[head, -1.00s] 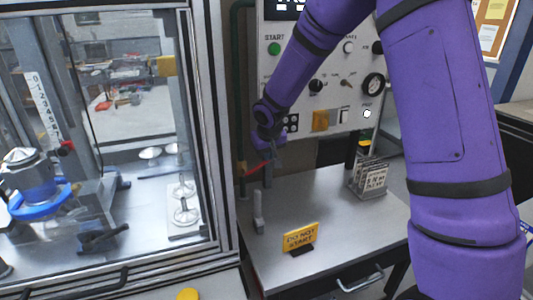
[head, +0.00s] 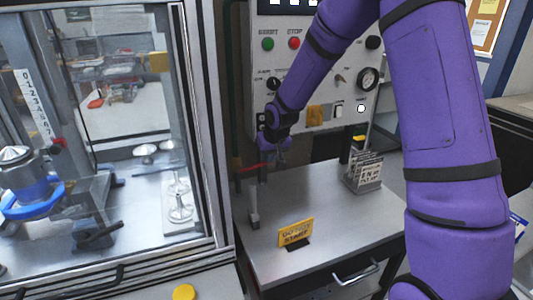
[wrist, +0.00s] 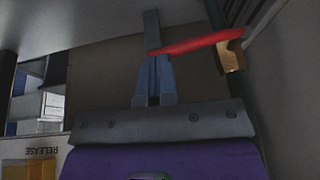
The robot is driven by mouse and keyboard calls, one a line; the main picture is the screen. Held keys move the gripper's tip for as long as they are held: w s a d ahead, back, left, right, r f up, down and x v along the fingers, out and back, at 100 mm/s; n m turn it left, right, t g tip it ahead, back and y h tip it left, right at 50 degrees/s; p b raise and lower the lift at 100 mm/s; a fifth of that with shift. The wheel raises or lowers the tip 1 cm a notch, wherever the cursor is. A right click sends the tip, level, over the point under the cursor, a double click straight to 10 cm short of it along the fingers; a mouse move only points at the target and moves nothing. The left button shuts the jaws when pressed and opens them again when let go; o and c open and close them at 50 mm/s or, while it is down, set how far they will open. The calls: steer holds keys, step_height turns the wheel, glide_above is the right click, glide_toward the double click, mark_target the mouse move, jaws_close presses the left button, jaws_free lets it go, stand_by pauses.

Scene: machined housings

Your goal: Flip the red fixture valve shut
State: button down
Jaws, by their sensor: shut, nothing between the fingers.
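The red valve lever (head: 252,168) is near the back left corner of the steel bench, beside a green pipe. It lies nearly level in the head view. In the wrist view the red lever (wrist: 200,45) runs from a brass valve body (wrist: 231,57) at the right to just by my fingertips. My gripper (head: 281,158) is shut and empty, close to the lever's free end. In the wrist view my gripper's fingers (wrist: 157,58) are together; I cannot tell whether they touch the lever.
A grey post (head: 253,207) stands on the bench (head: 330,215) below the lever. A yellow sign (head: 296,233) and a card rack (head: 364,172) stand on the bench. The control panel (head: 325,90) is behind my arm. A glazed cabinet (head: 215,150) borders the left.

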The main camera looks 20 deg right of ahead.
steer(key=shift+d+f, duration=0.3)
steer(key=shift+f, duration=0.4)
stand_by(0.3)
steer(key=s+d+f+v, duration=0.1)
steer(key=s+v, duration=0.1)
steer(key=v, duration=0.9)
steer(key=s+d+f+v, duration=0.1)
steer(key=s+v, duration=0.1)
steer(key=v, duration=1)
steer(key=s+r, duration=0.3)
steer(key=s, duration=1)
steer(key=s+r, duration=0.3)
steer(key=s, duration=1)
steer(key=shift+t+h, duration=0.3)
steer(key=shift+t, duration=0.1)
